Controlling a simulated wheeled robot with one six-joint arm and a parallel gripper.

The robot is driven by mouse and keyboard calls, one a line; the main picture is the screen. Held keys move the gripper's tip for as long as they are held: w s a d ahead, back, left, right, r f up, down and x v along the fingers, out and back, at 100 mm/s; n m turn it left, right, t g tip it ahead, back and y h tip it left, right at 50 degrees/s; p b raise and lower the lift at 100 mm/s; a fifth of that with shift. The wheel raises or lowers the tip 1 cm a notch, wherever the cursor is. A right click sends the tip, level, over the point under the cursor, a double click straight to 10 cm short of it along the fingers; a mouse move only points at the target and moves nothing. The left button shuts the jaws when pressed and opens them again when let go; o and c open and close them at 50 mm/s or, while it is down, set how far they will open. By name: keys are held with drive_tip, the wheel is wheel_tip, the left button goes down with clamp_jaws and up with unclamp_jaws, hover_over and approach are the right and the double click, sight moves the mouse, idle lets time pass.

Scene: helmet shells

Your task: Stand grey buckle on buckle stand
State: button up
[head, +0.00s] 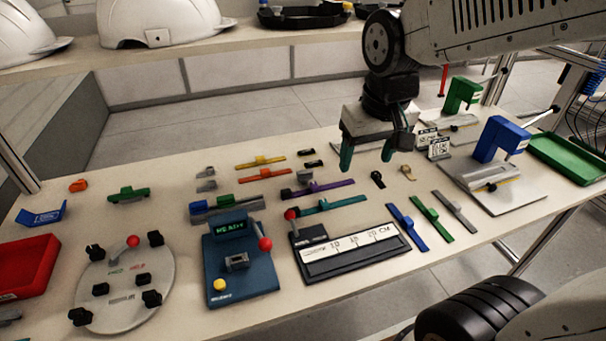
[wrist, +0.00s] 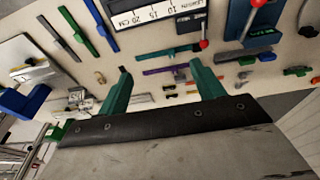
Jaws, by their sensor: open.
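Two small grey pieces, a rear one (head: 205,172) and a front one (head: 207,185), lie close together left of the table's middle. They look like grey buckles, but are too small to be sure. A long grey bar (head: 243,208) in front of them carries a blue block (head: 198,206) and a green block (head: 226,200); it looks like the buckle stand. My gripper (head: 367,153) is open and empty above the table, right of and apart from these things. In the wrist view, its green fingers (wrist: 160,70) are spread with nothing held between them.
Coloured strips, including an orange one (head: 264,175) and a purple one (head: 322,189), lie mid-table. A blue device (head: 240,285) with a red-knobbed lever and a length gauge (head: 350,262) stand in front. A blue press (head: 500,140) stands at right. White helmets (head: 160,20) sit on the back shelf.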

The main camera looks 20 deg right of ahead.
drive_tip(key=w+f, duration=0.4)
drive_tip(key=w, duration=0.5)
drive_tip(key=t, duration=0.2)
approach(305, 171)
wheel_tip(305, 171, down, 2)
drive_tip(key=x, duration=0.8)
drive_tip(key=shift+w+f, duration=0.15)
drive_tip(key=shift+w, duration=0.2)
drive_tip(key=c, duration=1.1)
